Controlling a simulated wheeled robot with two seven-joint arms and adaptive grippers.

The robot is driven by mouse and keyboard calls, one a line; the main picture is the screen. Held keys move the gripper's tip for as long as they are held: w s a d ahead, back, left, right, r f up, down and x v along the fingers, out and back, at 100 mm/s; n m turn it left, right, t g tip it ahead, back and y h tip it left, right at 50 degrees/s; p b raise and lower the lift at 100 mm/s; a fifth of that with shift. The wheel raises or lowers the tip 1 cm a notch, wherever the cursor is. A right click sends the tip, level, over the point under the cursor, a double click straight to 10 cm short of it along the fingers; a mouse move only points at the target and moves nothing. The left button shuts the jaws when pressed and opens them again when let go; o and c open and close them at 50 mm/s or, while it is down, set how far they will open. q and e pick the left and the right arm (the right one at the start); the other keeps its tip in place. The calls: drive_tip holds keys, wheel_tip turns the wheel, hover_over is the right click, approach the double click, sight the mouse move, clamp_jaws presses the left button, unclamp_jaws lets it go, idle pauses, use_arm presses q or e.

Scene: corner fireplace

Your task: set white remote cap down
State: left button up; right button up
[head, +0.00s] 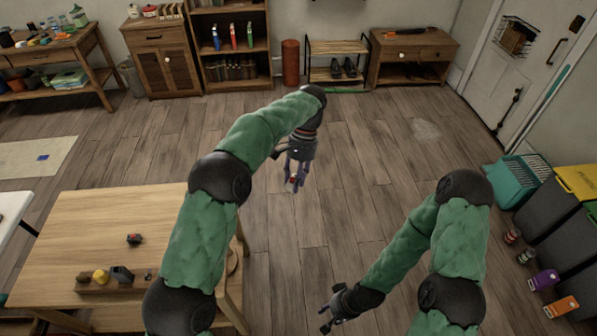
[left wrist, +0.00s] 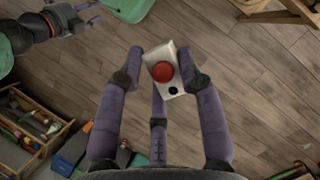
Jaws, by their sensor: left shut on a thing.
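The white remote cap (left wrist: 179,61) is a small white block with a round red button and a black dot on its face. My left gripper (left wrist: 167,70) is shut on it, with purple fingers on both sides in the left wrist view. In the head view my left gripper (head: 294,180) hangs over the open floor, right of the wooden table, and the cap shows only as a small pale and red patch. My right gripper (head: 324,318) is low in the head view, empty, with its fingers apart; it also shows in the left wrist view (left wrist: 85,14).
The wooden table (head: 95,215) at left bears a small dark and red item (head: 134,239) and a wooden holder (head: 115,286). Bins (head: 557,205), cans and small boxes stand at right. Shelves and cabinets line the back wall. The middle floor (head: 370,150) is clear.

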use_arm(q)
drive_tip(key=shift+s+a+f+m+t+y, duration=1.55)
drive_tip(key=shift+f+m, duration=2.3)
drive_tip(key=shift+m, duration=2.15)
drive_tip(key=s+a+f+n+g+h, duration=0.1)
drive_tip(key=s+a+f+n+h, duration=0.1)
drive_tip(key=a+n, duration=0.5)
drive_tip(key=s+a+f+n+g+h, duration=0.2)
drive_tip(key=s+a+n, duration=0.3)
drive_tip(key=n, duration=0.5)
drive_tip(key=shift+a+f+h, duration=0.45)
drive_tip(key=shift+a+f, duration=0.4)
drive_tip(key=shift+a, duration=0.05)
drive_tip(key=shift+a+g, duration=0.1)
drive_tip(key=shift+g, duration=0.15)
drive_tip(key=w+a+r+n+t+h+p, duration=0.2)
drive_tip(key=w+a+r+n+p, duration=0.1)
drive_tip(key=a+n, duration=0.6)
drive_tip(key=w+a+r+n+t+h+p, duration=0.2)
drive_tip(key=w+a+r+n+t+p, duration=0.1)
drive_tip(key=a+n, duration=0.7)
drive_tip(key=shift+w+a+r+h+p, duration=0.2)
drive_tip(key=shift+w+a+h+p, duration=0.15)
drive_tip(key=shift+w+a, duration=0.45)
